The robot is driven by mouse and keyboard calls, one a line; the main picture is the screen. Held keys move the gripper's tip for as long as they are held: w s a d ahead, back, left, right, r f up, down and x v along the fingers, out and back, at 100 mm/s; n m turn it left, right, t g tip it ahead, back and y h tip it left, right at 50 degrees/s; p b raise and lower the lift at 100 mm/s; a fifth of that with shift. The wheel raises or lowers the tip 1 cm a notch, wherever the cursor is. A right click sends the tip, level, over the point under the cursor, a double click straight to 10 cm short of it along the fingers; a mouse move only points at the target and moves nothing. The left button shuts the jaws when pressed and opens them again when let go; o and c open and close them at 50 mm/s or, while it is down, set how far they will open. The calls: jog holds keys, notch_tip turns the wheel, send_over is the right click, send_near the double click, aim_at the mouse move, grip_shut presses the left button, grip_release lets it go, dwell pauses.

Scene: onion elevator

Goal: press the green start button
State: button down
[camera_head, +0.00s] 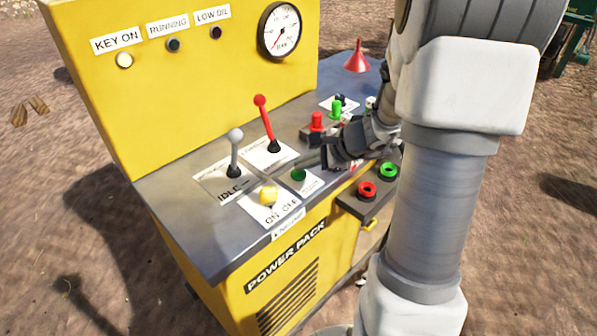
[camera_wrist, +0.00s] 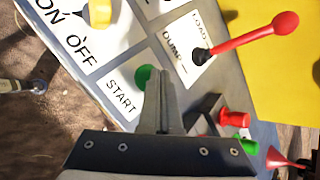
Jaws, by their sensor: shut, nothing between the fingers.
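The green start button (camera_head: 298,175) is on the grey top of the yellow power pack (camera_head: 285,262), near its front edge. In the wrist view the green button (camera_wrist: 143,75) sits beside its START label and is partly covered by my fingers. My gripper (camera_head: 304,163) is shut and empty, with its fingertips just above or beside the button. In the wrist view my gripper's closed fingertips (camera_wrist: 157,75) overlap the button's right side. I cannot tell whether they touch it.
A yellow ON/OFF knob (camera_head: 268,195), a grey lever (camera_head: 235,150) and a red lever (camera_head: 266,122) stand close by. Red and green buttons (camera_head: 316,121) and a red funnel (camera_head: 357,58) are farther back. The KEY ON lamp (camera_head: 124,60) looks pale and bright.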

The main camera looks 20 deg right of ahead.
aim_at(304, 173)
jog(key=shift+f+b, duration=0.3)
jog(key=shift+f, duration=0.05)
dwell(0.5)
jog(key=shift+r+p, duration=0.75)
jog(key=shift+r, duration=0.3)
notch_tip(304, 173, up, 5)
jog(key=p, duration=0.4)
dwell(0.4)
